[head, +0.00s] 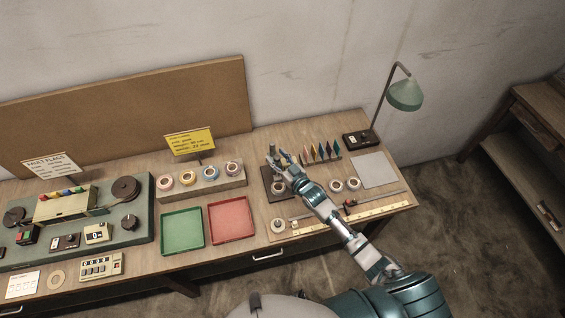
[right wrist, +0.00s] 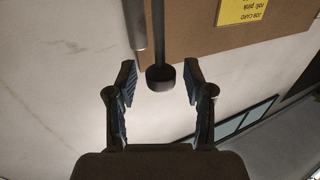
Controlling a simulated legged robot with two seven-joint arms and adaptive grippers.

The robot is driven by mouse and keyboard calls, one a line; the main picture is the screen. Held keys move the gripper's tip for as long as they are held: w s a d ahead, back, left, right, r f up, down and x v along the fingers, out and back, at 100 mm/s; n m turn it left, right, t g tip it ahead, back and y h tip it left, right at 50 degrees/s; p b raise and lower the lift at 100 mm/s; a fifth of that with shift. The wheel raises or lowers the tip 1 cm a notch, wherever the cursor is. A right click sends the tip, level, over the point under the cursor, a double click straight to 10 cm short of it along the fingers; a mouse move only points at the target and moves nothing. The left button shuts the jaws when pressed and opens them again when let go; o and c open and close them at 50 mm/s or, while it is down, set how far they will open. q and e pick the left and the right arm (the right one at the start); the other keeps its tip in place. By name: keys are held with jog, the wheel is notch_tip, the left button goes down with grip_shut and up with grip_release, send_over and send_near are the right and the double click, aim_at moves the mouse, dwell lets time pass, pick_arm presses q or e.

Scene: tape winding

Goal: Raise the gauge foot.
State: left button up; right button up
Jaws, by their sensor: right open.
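The gauge stands toward the right of the bench in the head view, with a dark base plate (head: 268,189) and a tape roll (head: 278,188) on it. My right gripper (head: 276,157) is over the gauge and hides much of its upper part. In the right wrist view my right gripper (right wrist: 162,88) is open. A dark round knob (right wrist: 160,79) on a thin rod lies between its fingers, with gaps on both sides. A thicker grey post (right wrist: 139,25) stands beside the rod. I cannot make out the gauge foot. My left gripper is not in view.
A rack of coloured pointed flags (head: 321,152) stands right of the gauge. Loose rolls (head: 336,185), a ruler (head: 375,213) and a grey mat (head: 374,170) lie nearby. Green (head: 182,231) and red trays (head: 230,219) and a wooden roll holder (head: 205,189) are to the left.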

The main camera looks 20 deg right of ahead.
jog(key=v, duration=1.1)
jog(key=shift+s+d, duration=0.2)
jog(key=shift+s, duration=0.1)
